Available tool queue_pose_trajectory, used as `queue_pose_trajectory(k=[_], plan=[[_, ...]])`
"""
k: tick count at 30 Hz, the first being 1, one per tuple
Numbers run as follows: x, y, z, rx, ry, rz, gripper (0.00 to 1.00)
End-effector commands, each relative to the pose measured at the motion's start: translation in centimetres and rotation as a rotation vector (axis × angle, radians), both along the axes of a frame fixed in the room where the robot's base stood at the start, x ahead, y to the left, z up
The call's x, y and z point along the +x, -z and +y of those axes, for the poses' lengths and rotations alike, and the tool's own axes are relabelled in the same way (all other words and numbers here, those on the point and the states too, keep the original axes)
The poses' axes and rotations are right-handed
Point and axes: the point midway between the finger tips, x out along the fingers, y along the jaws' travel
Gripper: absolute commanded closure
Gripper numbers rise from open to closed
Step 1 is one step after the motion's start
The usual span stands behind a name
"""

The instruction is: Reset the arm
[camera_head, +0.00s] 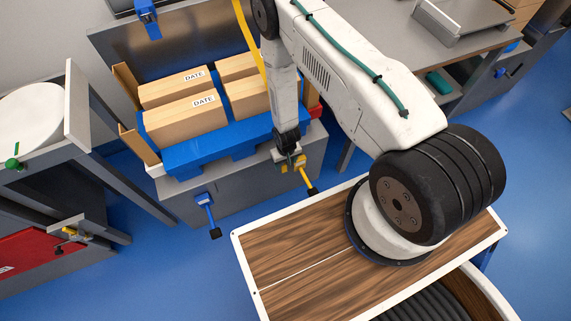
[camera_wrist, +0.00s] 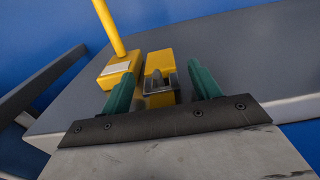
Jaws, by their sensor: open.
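My gripper (camera_head: 290,157) hangs from the forearm at the front right corner of a grey carrier (camera_head: 255,166) in the head view. In the wrist view its two green fingers (camera_wrist: 162,68) stand apart, with a yellow latch block (camera_wrist: 159,64) and a small metal piece showing between them. I cannot tell whether the fingers touch it. A yellow lever (camera_head: 305,179) with a black tip sticks out just below my gripper. In the wrist view a yellow rod (camera_wrist: 108,27) rises from a second yellow block.
A blue pallet (camera_head: 205,152) on the carrier bears several cardboard boxes (camera_head: 186,118). A blue latch (camera_head: 207,212) hangs on the carrier's front. Another carrier with a white drum (camera_head: 30,120) is at left, above a red panel (camera_head: 40,258). A grey bench (camera_head: 400,35) stands behind my arm.

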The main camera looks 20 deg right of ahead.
Motion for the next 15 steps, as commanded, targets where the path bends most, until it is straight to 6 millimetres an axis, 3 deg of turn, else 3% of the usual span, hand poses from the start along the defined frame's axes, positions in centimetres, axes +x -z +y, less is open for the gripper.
queue_pose_trajectory(k=[6, 15], plan=[[0.0, -3.9, 0.2, 0.000, -0.003, -0.002, 0.38], [-0.2, -5.6, 0.2, 0.000, -0.004, 0.000, 0.38]])
